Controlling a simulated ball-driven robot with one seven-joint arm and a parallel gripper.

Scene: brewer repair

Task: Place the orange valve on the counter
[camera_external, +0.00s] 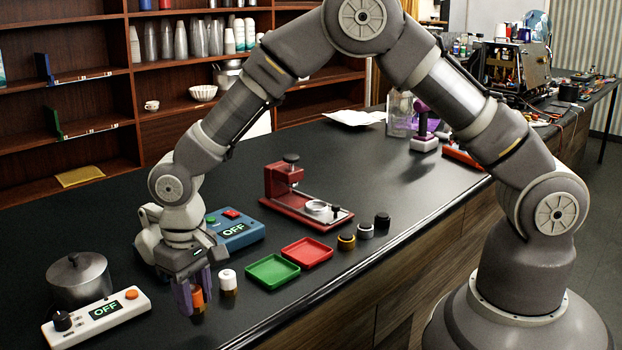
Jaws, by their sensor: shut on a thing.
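The orange valve (198,299) is between the purple fingers of my gripper (194,297), at the lower left of the view. My gripper points down and is shut on it. The valve has an orange top and a darker, brass-coloured lower part. It is over the black counter (335,175), near the front; I cannot tell whether its bottom touches the surface. The fingers hide part of its left side.
A white-capped valve (228,281) stands just right of my gripper. A white OFF box (98,314) and pot (78,278) are left, a blue OFF box (236,230) behind. Green (272,271) and red (307,252) trays lie to the right, before a red press (284,180).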

